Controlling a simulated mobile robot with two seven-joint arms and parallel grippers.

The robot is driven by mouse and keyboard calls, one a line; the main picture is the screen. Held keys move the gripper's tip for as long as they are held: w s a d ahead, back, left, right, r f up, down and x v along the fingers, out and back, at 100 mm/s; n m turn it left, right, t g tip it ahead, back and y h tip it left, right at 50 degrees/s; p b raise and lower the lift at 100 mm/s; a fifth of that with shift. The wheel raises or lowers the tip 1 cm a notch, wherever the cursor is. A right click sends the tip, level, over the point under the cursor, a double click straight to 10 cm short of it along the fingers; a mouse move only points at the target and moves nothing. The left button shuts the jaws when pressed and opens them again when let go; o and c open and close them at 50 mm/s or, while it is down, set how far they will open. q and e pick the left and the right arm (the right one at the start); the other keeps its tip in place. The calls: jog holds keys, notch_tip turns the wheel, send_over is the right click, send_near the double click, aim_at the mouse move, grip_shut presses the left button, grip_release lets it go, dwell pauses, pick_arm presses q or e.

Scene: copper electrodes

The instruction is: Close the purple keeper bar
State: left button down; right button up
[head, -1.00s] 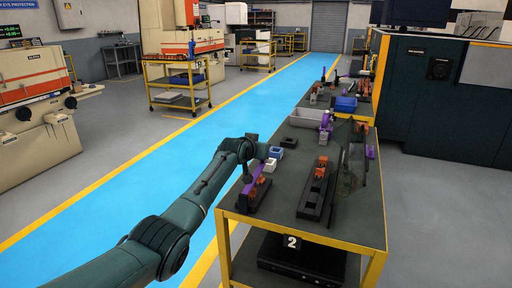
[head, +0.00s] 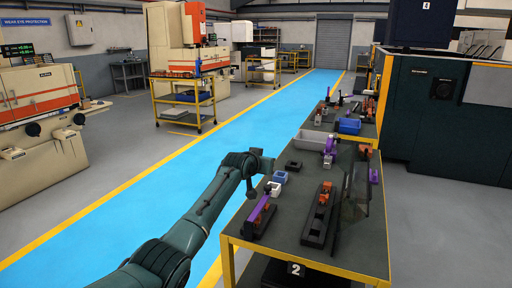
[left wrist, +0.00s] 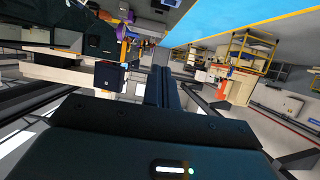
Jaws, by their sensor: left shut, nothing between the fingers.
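My left gripper (head: 250,196) reaches in from the left and points down, just left of the bar's far end. It is shut and empty; a gap to the bar cannot be judged. Its dark fingers (left wrist: 164,88) also show in the left wrist view. My right gripper is not in view.
A second dark holder with orange blocks (head: 324,197) stands to the right on the workbench (head: 285,248). A transparent panel stands at the right.

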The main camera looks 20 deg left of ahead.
pick_arm(q)
jog(key=s+r, duration=0.6)
jog(key=s+d+f+m+g, duration=0.1)
jog(key=s+d+f, duration=0.1)
jog(key=s+f, duration=0.45)
jog(key=s+d+f+h, duration=0.1)
jog(key=s+d+f, duration=0.15)
jog(key=f, duration=0.65)
jog(key=s+d+f+m+g, duration=0.1)
jog(key=s+f, duration=0.5)
jog(key=f, duration=0.2)
jog(key=s+d+f, duration=0.1)
jog(key=s+f, duration=0.2)
jog(key=s, duration=0.6)
jog(key=s+d+f+h, duration=0.1)
jog(key=s+f, duration=0.3)
jog(key=s, duration=0.5)
jog(key=s+d+f+g, duration=0.1)
jog(key=s+d+f, duration=0.2)
jog(key=s, duration=0.7)
jog(key=shift+d+f+h, duration=0.25)
jog(key=shift+f+h, duration=0.05)
jog(key=shift+f, duration=0.05)
